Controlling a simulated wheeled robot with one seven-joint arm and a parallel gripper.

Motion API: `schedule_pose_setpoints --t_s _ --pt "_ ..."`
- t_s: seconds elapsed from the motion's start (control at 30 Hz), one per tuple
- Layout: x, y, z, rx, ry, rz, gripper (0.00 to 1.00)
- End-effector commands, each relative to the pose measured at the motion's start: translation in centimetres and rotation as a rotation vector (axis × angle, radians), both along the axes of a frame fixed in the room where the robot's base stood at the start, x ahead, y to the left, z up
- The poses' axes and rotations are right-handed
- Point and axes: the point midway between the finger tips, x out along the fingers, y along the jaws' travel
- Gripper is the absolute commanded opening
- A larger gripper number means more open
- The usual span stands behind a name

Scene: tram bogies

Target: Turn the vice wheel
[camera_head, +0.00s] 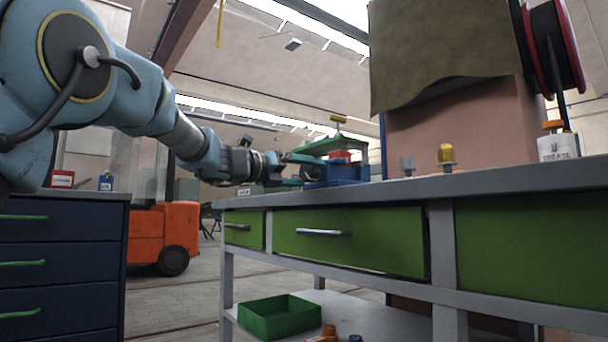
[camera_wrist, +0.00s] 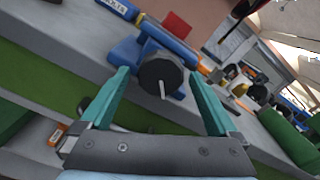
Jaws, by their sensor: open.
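The blue vice (camera_head: 345,173) stands on the grey workbench near its left end, with a red block (camera_head: 340,156) at its top. In the wrist view the vice (camera_wrist: 125,52) shows its dark round wheel (camera_wrist: 153,72) facing me, with a pale handle peg (camera_wrist: 162,89) pointing down. My gripper (camera_head: 290,170) is at the left side of the vice. Its teal fingers are open (camera_wrist: 158,74), one on each side of the wheel, with visible gaps. I cannot tell whether either touches it. In the head view the wheel is hard to make out near the fingers.
The workbench (camera_head: 420,188) has green drawers and a lower shelf with a green tray (camera_head: 280,318). A yellow-topped item (camera_head: 446,156) and a white grease tin (camera_head: 557,147) stand to the right. A dark drawer cabinet (camera_head: 60,262) and an orange vehicle (camera_head: 163,236) are at left.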

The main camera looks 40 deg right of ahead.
Motion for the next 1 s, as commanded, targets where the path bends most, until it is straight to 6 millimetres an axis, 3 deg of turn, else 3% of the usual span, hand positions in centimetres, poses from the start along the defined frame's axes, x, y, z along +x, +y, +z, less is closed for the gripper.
schedule_pose_setpoints --t_s 0.17,0.5,0.7,1.0 --pt "0.1 0.8 0.2 0.0 0.0 0.002 0.96" --pt "0.5 7.1 0.2 0.0 0.0 0.004 0.96" --pt "0.6 9.9 0.1 0.0 0.0 0.001 0.96" --pt "0.6 10.8 0.0 0.0 0.0 0.0 0.96"
